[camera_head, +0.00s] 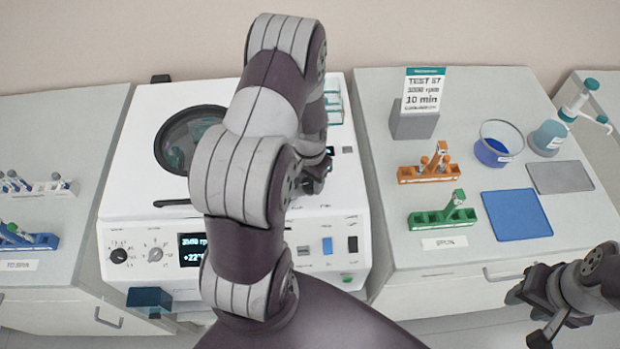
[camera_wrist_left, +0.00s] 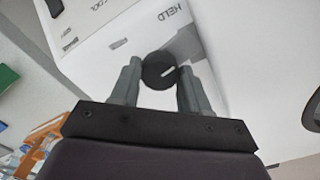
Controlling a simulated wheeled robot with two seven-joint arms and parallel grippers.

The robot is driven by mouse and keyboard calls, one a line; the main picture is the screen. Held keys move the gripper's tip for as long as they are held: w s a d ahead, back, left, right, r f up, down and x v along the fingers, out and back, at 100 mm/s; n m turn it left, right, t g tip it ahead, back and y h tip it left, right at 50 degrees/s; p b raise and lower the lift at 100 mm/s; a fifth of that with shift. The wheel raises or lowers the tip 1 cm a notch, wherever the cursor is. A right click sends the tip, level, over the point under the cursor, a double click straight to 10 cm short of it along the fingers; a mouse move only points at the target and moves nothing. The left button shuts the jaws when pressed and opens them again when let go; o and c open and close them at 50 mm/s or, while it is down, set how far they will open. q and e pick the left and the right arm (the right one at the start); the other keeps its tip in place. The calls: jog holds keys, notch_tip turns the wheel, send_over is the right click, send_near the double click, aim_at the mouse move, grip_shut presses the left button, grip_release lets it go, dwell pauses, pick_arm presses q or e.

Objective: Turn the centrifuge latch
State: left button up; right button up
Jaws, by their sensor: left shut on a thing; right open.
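The white centrifuge (camera_head: 130,205) stands on the middle bench, with its round dark-rimmed lid window (camera_head: 178,125) partly behind my left arm. The latch is a round black knob (camera_wrist_left: 158,70) with a white pointer line, beside an upside-down "HELD" label in the left wrist view. My left gripper (camera_wrist_left: 157,80) is shut on the latch knob, one finger on each side. In the head view my left gripper (camera_head: 318,170) is at the lid's right side, and its arm hides the knob. My right gripper (camera_head: 532,312) is open and empty at the lower right, in front of the right bench.
On the right bench are an orange tube rack (camera_head: 425,174), a green rack (camera_head: 430,219), a blue mat (camera_head: 516,214), a beaker of blue liquid (camera_head: 497,148) and a sign reading 10 min (camera_head: 423,92). White (camera_head: 35,188) and blue (camera_head: 28,238) racks stand on the left bench.

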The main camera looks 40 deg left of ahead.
aim_at(310, 183)
pick_arm(q)
jog(key=shift+w+a+r+m, duration=0.1)
jog(key=shift+m, duration=0.45)
jog(key=shift+w+r+m, duration=0.1)
jog(key=shift+m, duration=0.45)
jog(key=o, duration=1.1)
jog(key=shift+c, duration=0.2)
jog(key=shift+s+f, duration=0.1)
jog(key=shift+s, duration=0.05)
notch_tip(310, 183, up, 13)
jog(key=b, duration=0.2)
jog(key=shift+f, duration=0.15)
